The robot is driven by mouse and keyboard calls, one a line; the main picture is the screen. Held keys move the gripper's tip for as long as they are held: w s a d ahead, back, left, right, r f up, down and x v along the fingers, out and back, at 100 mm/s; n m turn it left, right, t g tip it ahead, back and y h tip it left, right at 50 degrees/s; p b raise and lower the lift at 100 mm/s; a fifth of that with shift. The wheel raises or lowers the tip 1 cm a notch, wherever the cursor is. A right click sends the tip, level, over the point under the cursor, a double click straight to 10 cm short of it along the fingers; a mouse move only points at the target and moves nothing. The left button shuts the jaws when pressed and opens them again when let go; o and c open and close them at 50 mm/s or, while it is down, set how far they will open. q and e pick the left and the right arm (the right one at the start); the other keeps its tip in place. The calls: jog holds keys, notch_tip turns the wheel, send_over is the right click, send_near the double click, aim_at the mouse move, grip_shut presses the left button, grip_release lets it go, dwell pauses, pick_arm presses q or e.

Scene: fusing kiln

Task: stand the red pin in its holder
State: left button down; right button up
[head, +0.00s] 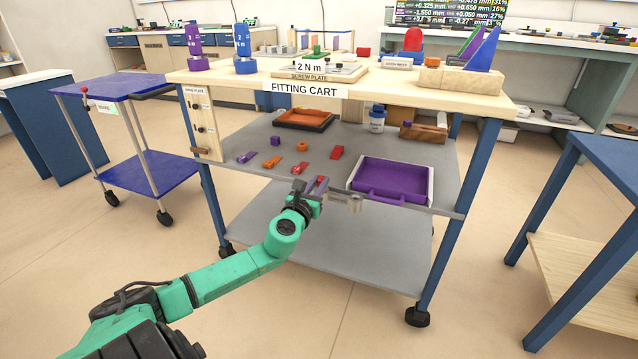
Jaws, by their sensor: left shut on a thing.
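My left gripper (318,186) is at the front edge of the fitting cart's grey middle shelf (345,135). It is shut on a small red piece, which I take to be the red pin (322,183); the fingers hide most of it, and its tilt is unclear. A small grey bracket (346,201) sits on the shelf's front edge just right of the gripper. I cannot tell whether it is the pin's holder. Other red pieces lie on the shelf behind the gripper, one (337,153) farther back and one (300,168) to the left. My right gripper is not in view.
A purple tray (392,178) is right of the gripper on the shelf. The wooden top (400,92) overhangs the shelf. Purple and orange pieces lie left.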

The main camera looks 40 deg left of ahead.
pick_arm(q)
jog(key=shift+f, duration=0.4)
jog(key=c, duration=0.7)
grip_release()
jog(key=p+v, duration=0.2)
jog(key=v, duration=1.2)
jog(key=shift+s, duration=0.25)
jog(key=shift+d, duration=0.15)
